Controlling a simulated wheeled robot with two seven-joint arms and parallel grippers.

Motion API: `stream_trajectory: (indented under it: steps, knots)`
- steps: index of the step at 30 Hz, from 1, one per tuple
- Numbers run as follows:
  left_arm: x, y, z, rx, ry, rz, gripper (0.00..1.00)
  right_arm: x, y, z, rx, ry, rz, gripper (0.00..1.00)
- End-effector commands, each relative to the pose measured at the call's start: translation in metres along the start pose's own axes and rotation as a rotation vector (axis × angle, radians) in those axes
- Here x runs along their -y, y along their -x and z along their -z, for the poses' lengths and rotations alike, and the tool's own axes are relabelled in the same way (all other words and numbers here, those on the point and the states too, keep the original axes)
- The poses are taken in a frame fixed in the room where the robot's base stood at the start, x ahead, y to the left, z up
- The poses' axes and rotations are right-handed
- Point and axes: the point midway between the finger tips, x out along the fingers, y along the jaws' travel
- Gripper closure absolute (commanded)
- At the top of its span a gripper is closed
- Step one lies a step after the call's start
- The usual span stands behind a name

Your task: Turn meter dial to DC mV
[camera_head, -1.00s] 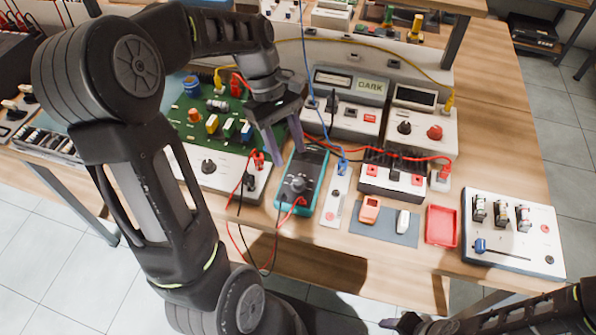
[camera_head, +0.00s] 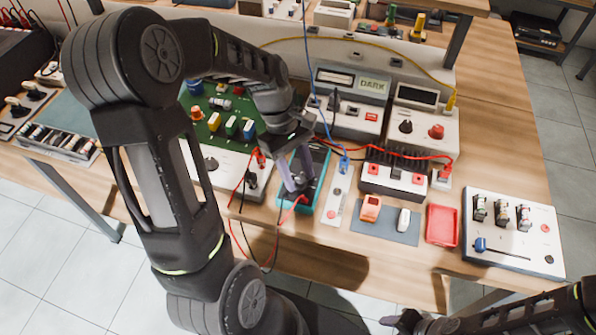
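The meter (camera_head: 318,160) is a teal-edged dark multimeter lying on the bench, with red and black leads at its lower end. My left gripper (camera_head: 297,187) points down over the meter, its grey fingers at the dial. The fingers and wrist cover the dial and much of the meter's face, so the dial's setting cannot be read. I cannot tell whether the fingers touch or grip the dial. My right gripper (camera_head: 392,321) is low at the bottom edge, in front of the bench and away from the meter; its finger state is unclear.
A green circuit board (camera_head: 222,106) stands left of the meter. A narrow white strip with a blue plug (camera_head: 344,163) is close on its right. Red and black leads hang over the front edge. A red tray (camera_head: 442,226) and switch panel (camera_head: 513,240) are farther right.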

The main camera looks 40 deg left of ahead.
Motion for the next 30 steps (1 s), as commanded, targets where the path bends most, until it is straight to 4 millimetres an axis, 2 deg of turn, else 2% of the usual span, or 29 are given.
stream_trajectory:
  steps: [2,15,30]
  knots:
    - [0.0,0.0002,0.0,0.0,0.0,0.0,0.66,0.0,0.0,0.0,0.0,0.0,0.0,0.57]
    - [0.0001,0.0003,0.0001,0.0,0.0,0.0,1.0,0.0001,0.0,0.0,0.0,0.0,0.0,0.57]
    - [-0.0001,0.0004,-0.0002,0.001,-0.024,0.012,1.0,0.0004,0.0011,-0.0001,0.0,0.0,0.0,0.57]
